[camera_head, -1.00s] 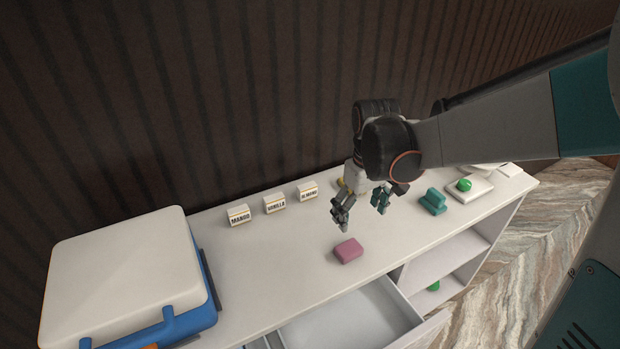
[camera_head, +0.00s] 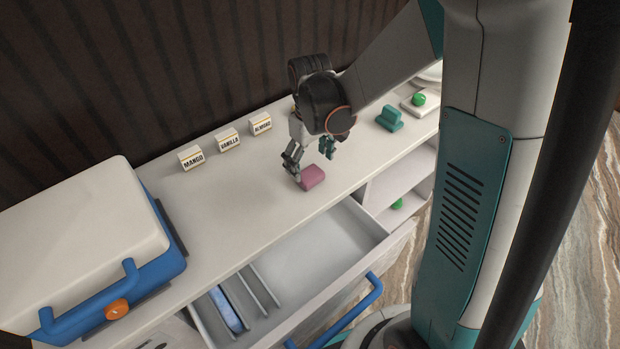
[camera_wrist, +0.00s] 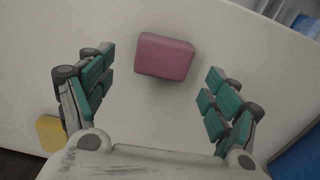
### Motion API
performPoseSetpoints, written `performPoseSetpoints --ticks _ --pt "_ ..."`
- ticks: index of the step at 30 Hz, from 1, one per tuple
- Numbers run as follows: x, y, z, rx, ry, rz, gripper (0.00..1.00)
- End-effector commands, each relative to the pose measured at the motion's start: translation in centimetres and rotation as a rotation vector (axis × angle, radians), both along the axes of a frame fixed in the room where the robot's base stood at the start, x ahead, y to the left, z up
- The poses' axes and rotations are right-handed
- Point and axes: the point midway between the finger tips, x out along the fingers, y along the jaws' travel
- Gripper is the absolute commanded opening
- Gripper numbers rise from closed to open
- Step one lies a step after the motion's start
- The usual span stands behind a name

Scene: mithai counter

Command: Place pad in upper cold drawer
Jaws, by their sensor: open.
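A pink block-shaped pad (camera_head: 311,177) lies on the white counter top, just behind the open drawer. In the wrist view the pad (camera_wrist: 164,56) is centred between the fingertips, with a gap on each side. My gripper (camera_head: 309,158) is open and empty, close above the pad. One finger appears just left of the pad in the head view. The upper drawer (camera_head: 325,238) is pulled out below the counter edge. Its right part is bare, and its left part has thin dividers and a blue item (camera_head: 226,308).
A blue cooler box with a white lid (camera_head: 75,225) stands at the left. Labelled blocks (camera_head: 228,141) line the back. A teal block (camera_head: 389,118) and a green ball on a white plate (camera_head: 418,99) are at the right. The counter left of the pad is clear.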

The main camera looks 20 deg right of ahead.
Motion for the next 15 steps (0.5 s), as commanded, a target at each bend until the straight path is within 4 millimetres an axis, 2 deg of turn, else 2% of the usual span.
performPoseSetpoints --ticks 1,7,15 --pt "-0.2 0.1 -1.0 0.000 0.000 0.000 0.82" --pt "-0.5 0.2 -3.9 0.000 0.000 0.000 0.82" --pt "-0.5 0.1 -4.2 0.000 0.000 0.000 0.82"
